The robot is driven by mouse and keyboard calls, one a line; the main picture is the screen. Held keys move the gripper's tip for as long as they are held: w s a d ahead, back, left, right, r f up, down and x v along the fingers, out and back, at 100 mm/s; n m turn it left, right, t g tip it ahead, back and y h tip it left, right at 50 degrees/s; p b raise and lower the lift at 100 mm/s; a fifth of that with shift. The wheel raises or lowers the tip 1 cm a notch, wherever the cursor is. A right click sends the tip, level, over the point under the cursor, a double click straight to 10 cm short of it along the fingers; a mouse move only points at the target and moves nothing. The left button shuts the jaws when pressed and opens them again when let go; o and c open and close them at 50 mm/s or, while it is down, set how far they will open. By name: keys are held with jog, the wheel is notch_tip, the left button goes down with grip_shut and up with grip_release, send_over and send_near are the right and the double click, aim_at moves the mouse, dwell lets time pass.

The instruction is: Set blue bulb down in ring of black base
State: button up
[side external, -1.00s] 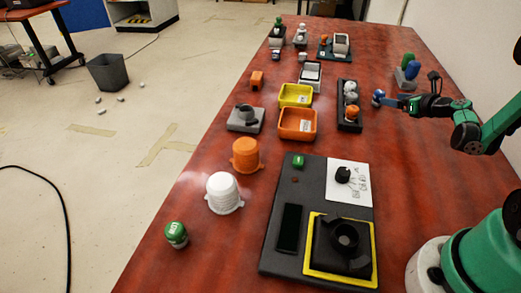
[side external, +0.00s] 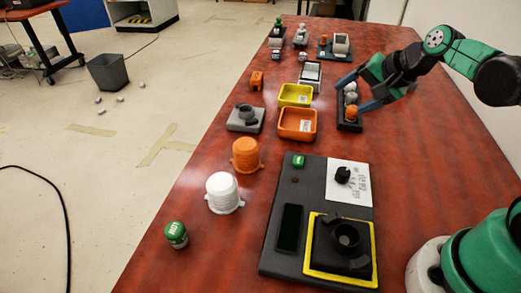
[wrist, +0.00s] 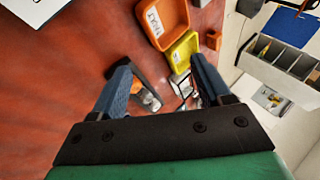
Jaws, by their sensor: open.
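My gripper (side external: 353,95) is open above the dark tray (side external: 343,127) that holds pale round pieces and an orange one (side external: 351,114). Its blue fingers show apart in the wrist view (wrist: 160,88), with part of that tray and a pale piece (wrist: 150,101) between them, and nothing visibly gripped. I cannot make out a blue bulb now; the arm covers the spot where a blue piece stood. A black base (side external: 347,262) with an empty-looking raised ring (side external: 345,236) lies inside a yellow square frame on the near dark panel.
The orange bin (side external: 297,124) and yellow bin (side external: 295,94) lie left of my gripper. An orange jar (side external: 246,155), white jar (side external: 223,193) and green-topped jar (side external: 176,235) stand along the left edge. A black knob (side external: 343,174) rises from the panel. Red table is bare between tray and panel.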

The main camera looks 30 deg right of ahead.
jog(key=s+a+n, duration=0.4)
jog(key=a+n, duration=0.1)
jog(key=n, duration=0.4)
jog(key=shift+s+a+r+n+g+h, duration=0.3)
jog(key=shift+a+r+n+h, duration=0.05)
jog(key=shift+n+h, duration=0.05)
jog(key=shift+s+a+n, duration=0.25)
jog(key=shift+s+n, duration=0.1)
jog(key=shift+n, duration=0.35)
jog(key=shift+c, duration=0.2)
jog(key=shift+s+a+n, duration=0.1)
jog(key=shift+s+n, duration=0.05)
jog(key=shift+n, duration=0.35)
jog(key=shift+c, duration=0.9)
jog(key=shift+r, duration=0.1)
